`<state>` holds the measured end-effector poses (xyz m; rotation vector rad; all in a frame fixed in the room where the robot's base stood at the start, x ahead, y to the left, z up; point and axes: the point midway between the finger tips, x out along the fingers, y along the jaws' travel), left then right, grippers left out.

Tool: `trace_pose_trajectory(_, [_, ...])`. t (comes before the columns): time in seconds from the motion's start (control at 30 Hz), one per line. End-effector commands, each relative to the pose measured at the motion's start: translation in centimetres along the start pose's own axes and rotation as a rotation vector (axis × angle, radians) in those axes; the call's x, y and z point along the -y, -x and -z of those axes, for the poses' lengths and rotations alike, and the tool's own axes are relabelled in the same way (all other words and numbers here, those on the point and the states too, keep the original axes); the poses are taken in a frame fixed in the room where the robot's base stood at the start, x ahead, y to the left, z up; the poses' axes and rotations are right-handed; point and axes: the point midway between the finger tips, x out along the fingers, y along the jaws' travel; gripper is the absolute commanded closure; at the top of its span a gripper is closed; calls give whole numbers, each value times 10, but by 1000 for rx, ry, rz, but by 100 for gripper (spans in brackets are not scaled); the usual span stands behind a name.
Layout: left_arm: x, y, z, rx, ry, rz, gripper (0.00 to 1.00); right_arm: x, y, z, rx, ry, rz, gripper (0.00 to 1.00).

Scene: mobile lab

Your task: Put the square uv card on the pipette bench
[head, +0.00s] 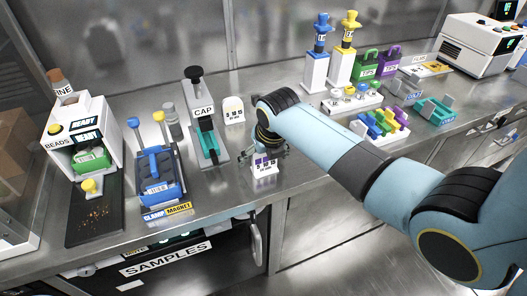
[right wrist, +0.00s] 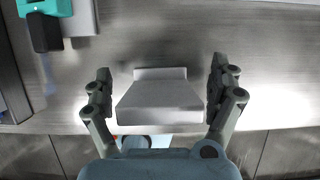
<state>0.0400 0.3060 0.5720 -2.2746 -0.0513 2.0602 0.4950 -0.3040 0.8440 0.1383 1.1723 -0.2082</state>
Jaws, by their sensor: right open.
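A small white card (head: 264,169) with dark purple squares on its upper part stands near the front edge of the steel bench; it looks like the square uv card. In the right wrist view a pale grey block, the same card (right wrist: 160,102), sits between the fingers with a gap on each side. My right gripper (head: 266,150) is open around it; it also shows in the right wrist view (right wrist: 160,90). Blue and yellow pipettes stand in white holders (head: 316,72) at the back, by the likely pipette bench area. My left gripper is not in view.
A second white card with a rounded top (head: 233,109) stands behind the gripper. A CAP press (head: 204,125), a blue clamp rack (head: 160,175) and a bead machine (head: 88,140) are to the left. Colored tubes (head: 382,126) and green and purple tip boxes (head: 368,64) are to the right.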

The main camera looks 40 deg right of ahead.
Motion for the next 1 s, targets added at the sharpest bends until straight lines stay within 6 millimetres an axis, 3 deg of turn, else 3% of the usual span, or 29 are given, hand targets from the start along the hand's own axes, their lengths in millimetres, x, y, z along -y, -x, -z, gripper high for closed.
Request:
trace_pose_trajectory(0.17, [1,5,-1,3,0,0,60,0,22,-2,4,0,-1,8])
trace_pose_trajectory(0.4, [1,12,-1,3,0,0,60,0,76,-2,4,0,-1,8])
trace_pose_trajectory(0.6, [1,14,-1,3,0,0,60,0,110,-2,3,-1,-1,8])
trace_pose_trajectory(1.0, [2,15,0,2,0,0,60,0,121,-1,0,0,0,8])
